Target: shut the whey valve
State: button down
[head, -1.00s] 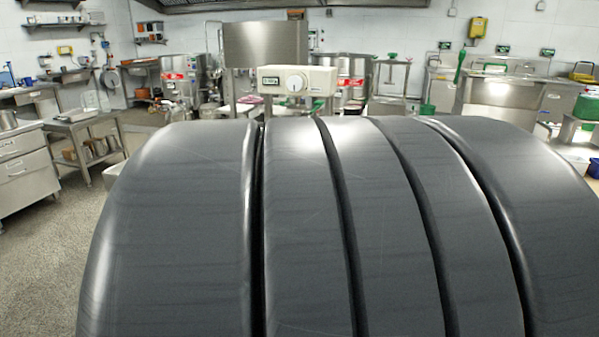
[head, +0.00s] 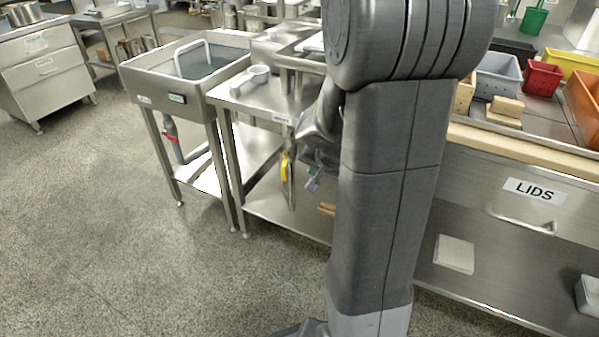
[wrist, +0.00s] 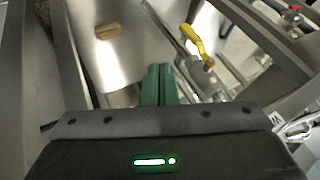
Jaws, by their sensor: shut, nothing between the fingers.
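A valve with a yellow lever (wrist: 197,42) shows in the wrist view, right of and beyond my fingers. Its metal body (wrist: 203,65) is at the lever's lower right end. In the head view the yellow lever (head: 285,167) points roughly up and down below the front edge of a steel table. I cannot read a whey label on it. My gripper (wrist: 160,72) has its two green fingers together, with nothing between them. The fingers are left of the lever and apart from it in the picture. In the head view my arm hides most of the gripper.
A red-handled valve (head: 170,128) sits under the sink (head: 190,70) at left. The steel table (head: 262,97) has a lower shelf (head: 270,208); a wooden block (wrist: 108,31) lies on a steel surface. A LIDS drawer unit (head: 480,215) stands at right. Floor is clear at front left.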

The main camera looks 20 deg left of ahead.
aim_at(284, 174)
jog(key=shift+f, duration=0.1)
jog(key=w+a+f+b, duration=0.4)
jog(key=a+f, duration=0.4)
jog(key=shift+a, duration=0.15)
dwell(0.4)
jog(key=shift+w+a+r+p, duration=0.15)
jog(key=shift+p, duration=0.65)
